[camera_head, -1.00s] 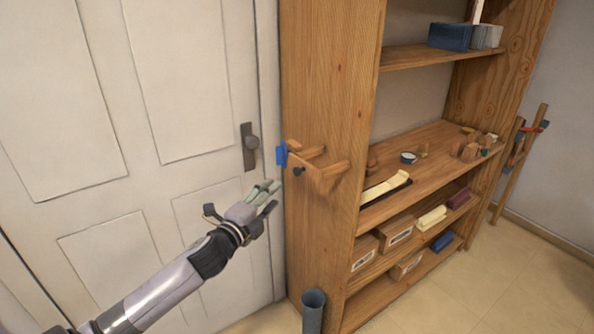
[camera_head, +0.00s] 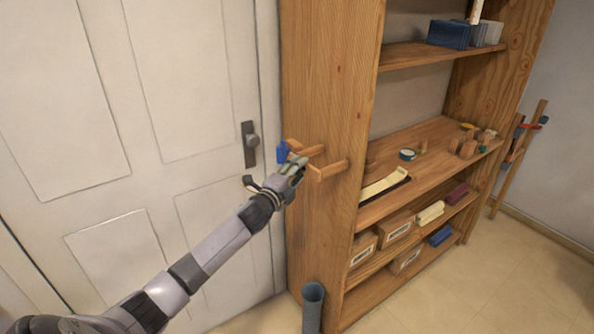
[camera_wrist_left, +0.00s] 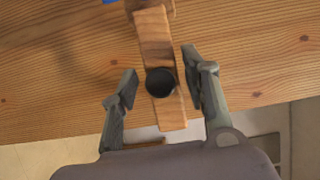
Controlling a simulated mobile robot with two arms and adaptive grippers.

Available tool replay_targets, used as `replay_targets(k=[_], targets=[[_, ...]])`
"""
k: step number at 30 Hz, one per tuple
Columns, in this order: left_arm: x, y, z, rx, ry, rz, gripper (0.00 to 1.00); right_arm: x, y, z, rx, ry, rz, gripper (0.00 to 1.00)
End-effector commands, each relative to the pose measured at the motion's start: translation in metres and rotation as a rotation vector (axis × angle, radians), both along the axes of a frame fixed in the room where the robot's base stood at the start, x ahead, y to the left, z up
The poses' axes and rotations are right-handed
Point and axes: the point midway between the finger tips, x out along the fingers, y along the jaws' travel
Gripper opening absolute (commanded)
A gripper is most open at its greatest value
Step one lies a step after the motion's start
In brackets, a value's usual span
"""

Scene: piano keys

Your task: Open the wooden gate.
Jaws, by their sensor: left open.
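The wooden gate (camera_head: 317,175) is a small bar held out from the side of the shelf unit by short wooden pegs. In the left wrist view the gate (camera_wrist_left: 153,40) carries a round black knob (camera_wrist_left: 160,83). My left gripper (camera_head: 297,167) is at the gate, hiding the knob in the head view. In the left wrist view it is open, with one finger on each side of the bar and knob. A gap shows on both sides. A blue piece (camera_head: 283,152) sits at the gate's left end. My right gripper is not in view.
The wooden shelf unit (camera_head: 330,90) stands right of a white door with a dark handle (camera_head: 250,143). Its shelves hold boxes, blocks and a tape roll (camera_head: 407,155). A grey-blue bin (camera_head: 312,305) stands on the floor below the gate.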

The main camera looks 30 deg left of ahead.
Motion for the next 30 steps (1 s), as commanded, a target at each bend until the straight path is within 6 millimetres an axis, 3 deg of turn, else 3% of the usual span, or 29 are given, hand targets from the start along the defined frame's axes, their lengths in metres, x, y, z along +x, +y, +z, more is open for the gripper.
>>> replay_targets(k=[8,26,30], targets=[[0.0005,0.0000,-0.0004,0.000,0.000,0.000,0.41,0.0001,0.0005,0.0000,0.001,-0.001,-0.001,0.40],[0.0001,0.0004,-0.0009,0.001,0.002,0.001,0.01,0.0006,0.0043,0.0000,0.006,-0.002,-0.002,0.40],[0.0001,0.0004,-0.0010,0.001,0.002,0.001,0.00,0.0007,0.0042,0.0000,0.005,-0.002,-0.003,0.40]])
